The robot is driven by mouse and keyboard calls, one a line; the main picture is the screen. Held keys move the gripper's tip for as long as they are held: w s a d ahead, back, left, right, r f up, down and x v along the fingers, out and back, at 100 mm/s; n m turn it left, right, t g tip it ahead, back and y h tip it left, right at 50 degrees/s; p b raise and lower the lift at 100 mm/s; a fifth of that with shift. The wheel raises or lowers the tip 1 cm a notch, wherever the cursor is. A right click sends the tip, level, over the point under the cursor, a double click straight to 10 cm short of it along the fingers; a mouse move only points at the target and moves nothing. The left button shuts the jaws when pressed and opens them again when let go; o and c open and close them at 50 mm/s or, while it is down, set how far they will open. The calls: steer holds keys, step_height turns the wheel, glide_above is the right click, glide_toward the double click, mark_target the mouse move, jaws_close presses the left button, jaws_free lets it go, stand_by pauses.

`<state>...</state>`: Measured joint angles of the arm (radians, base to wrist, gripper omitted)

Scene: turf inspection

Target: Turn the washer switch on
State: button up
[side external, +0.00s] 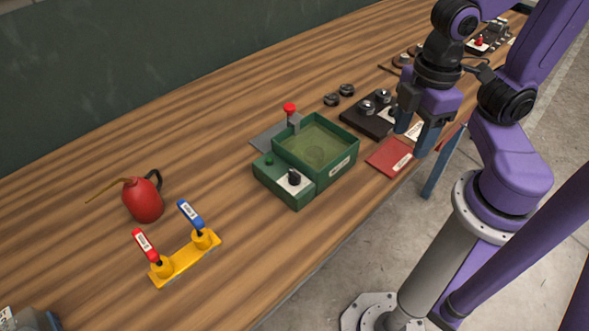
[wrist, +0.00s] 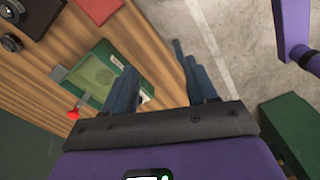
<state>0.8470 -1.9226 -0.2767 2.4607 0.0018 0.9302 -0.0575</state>
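The washer is a green box (side external: 283,147) with a shallow open basin, standing on the wooden bench. A black switch knob (side external: 294,177) sits on a white plate at its near left end. I cannot read the switch's position. In the wrist view part of the washer (wrist: 104,56) shows at left, and the switch cannot be made out there. My gripper (side external: 412,141) is open and empty, to the right of the washer and apart from it, above the bench's front edge. Its two spread fingers also show in the wrist view (wrist: 160,63).
A red-topped post (side external: 289,108) stands behind the washer. A red booklet (side external: 390,156) and a black block with metal knobs (side external: 370,112) lie right of it. A red oil can (side external: 144,200) and a yellow base with two levers (side external: 187,258) are at left. Bench between is clear.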

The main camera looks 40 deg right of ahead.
mark_target(294, 173)
steer(key=w+a+r+n, duration=0.2)
steer(key=w+a+n, duration=0.1)
steer(key=w+a, duration=0.4)
steer(key=w+a+r+n, duration=0.2)
steer(key=w+a, duration=0.3)
steer(key=w, duration=0.5)
steer(key=f, duration=1.7)
steer(key=shift+s, duration=0.2)
steer(key=c, duration=1.1)
